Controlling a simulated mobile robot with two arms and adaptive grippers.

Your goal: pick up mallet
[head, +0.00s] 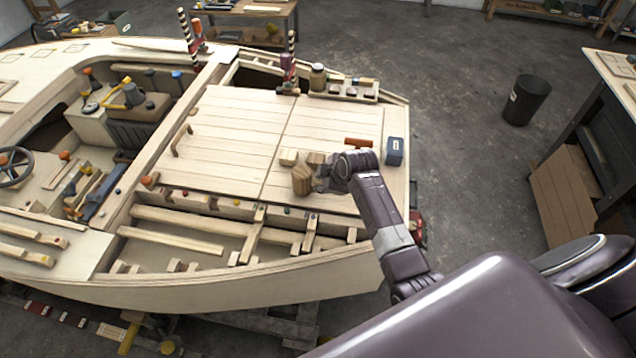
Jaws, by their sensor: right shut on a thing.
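The mallet (302,180) shows as a brown wooden block-like head at the near right part of the hull's pale plank deck (225,145). My right gripper (322,180) is at the mallet's right side, shut on it. The fingers are small and dark here, and the wrist hides part of the mallet, so its handle is not clear. I cannot tell whether the mallet touches the deck. My left gripper is not in view.
Small wooden blocks (289,157) lie just behind the mallet. A reddish-brown tool (358,143) and a blue box (395,151) are farther right. A tray (343,90) with a jar stands at the back. Open framed bays (190,225) lie in front. The deck's left part is mostly clear.

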